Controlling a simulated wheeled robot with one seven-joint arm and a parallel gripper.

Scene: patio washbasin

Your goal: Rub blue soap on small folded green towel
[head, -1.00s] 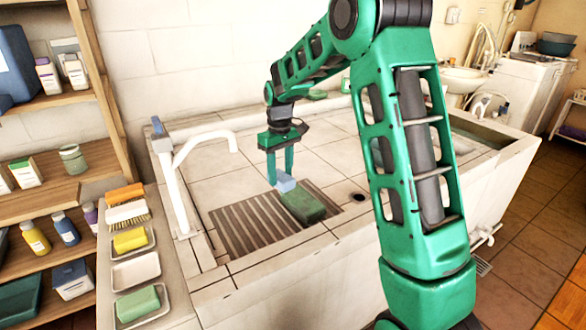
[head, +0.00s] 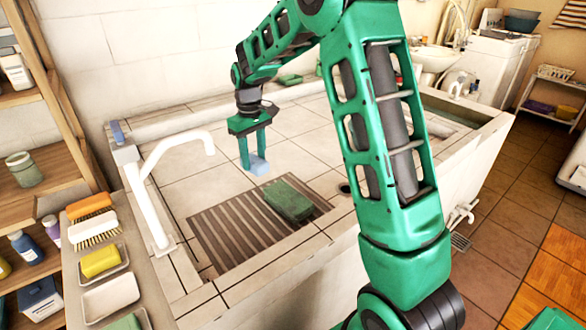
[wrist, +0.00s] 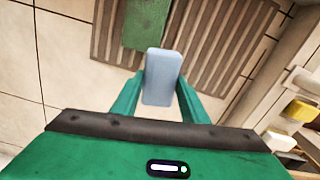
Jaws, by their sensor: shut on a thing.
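The blue soap (head: 259,165) is a pale blue bar held between the fingers of my gripper (head: 256,158), above the basin's tiled surface. In the wrist view the blue soap (wrist: 162,78) sits upright between the two green fingertips of my gripper (wrist: 160,92). The small folded green towel (head: 289,200) lies on the ribbed washboard area, just right of and nearer than the soap in the head view. In the wrist view the green towel (wrist: 146,22) shows just beyond the soap, partly cut off by the top edge. The soap looks apart from the towel.
The ribbed washboard (head: 232,232) is set in the tiled basin. A white tap (head: 150,185) stands at its left. On the ledge are brushes (head: 92,220), a yellow soap (head: 100,261) in a dish and an empty white dish (head: 110,298). Shelves stand at far left.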

